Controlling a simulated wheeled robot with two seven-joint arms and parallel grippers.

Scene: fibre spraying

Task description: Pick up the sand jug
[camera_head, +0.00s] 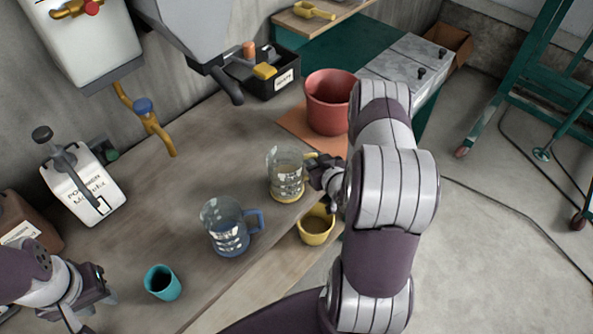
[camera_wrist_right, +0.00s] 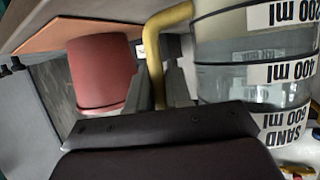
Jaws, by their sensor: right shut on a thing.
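The sand jug (camera_head: 286,174) is a clear measuring jug with a yellow base and yellow handle, at the front edge of the wooden bench. In the right wrist view its side (camera_wrist_right: 250,75) shows upside-down SAND and ml labels. My right gripper (camera_head: 322,172) is shut on its yellow handle (camera_wrist_right: 155,60), with the fingers on both sides of the handle. The jug looks upright; I cannot tell whether its base touches the bench. My left gripper (camera_head: 88,308) is at the lower left, away from the jug, and its opening is unclear.
A blue-handled jug (camera_head: 228,228) stands close to the left of the sand jug. A yellow cup (camera_head: 316,226) is just below it. A teal cup (camera_head: 162,282) stands nearer the left gripper. A red bucket (camera_head: 328,103) and a black bin (camera_head: 277,82) are behind.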

